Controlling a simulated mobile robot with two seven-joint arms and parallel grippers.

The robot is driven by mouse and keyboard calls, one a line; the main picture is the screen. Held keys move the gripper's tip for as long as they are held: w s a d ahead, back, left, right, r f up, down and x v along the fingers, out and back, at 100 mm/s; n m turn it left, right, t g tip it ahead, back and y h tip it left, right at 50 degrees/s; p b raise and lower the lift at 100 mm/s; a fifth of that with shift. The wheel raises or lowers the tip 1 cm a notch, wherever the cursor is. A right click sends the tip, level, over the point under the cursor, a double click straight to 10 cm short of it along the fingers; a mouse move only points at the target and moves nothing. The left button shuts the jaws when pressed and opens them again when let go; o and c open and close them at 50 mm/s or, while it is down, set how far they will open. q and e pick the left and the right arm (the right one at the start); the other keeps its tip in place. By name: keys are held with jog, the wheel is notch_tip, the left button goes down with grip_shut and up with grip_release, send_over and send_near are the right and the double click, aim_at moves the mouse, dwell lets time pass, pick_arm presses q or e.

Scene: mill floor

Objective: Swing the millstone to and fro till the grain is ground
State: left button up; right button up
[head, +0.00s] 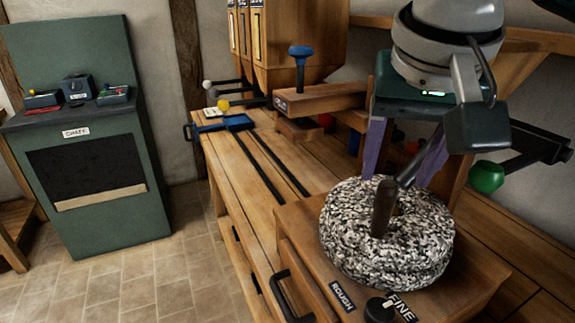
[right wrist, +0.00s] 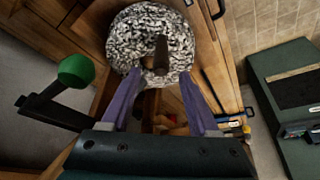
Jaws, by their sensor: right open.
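The millstone (head: 340,240) is a thick round stone speckled black and white, lying flat on a wooden block at the right of the head view. A dark wooden handle (head: 383,212) stands up from its top. The right wrist view also shows the stone (right wrist: 125,35) and the handle (right wrist: 161,55). My right gripper (head: 398,180) has purple fingers spread apart, pointing down at the stone behind the handle. In the right wrist view its fingertips (right wrist: 160,78) are on either side of the handle's line, with the handle just beyond them. It holds nothing. No grain is visible. My left gripper is not seen.
A lever with a green knob (head: 487,178) sticks out right of the stone. A dial (head: 380,309) between ROUGH and FINE labels is at the block's front. A wooden clamp-like piece with a blue knob (head: 300,53) stands behind. A green CHAFF cabinet (head: 110,205) is at left.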

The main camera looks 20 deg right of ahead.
aim_at(382, 208)
jog(key=x, duration=0.9)
jog(key=shift+f+b, duration=0.25)
jog(key=shift+b, duration=0.05)
grip_shut()
jog(key=shift+r, duration=0.1)
dwell(0.9)
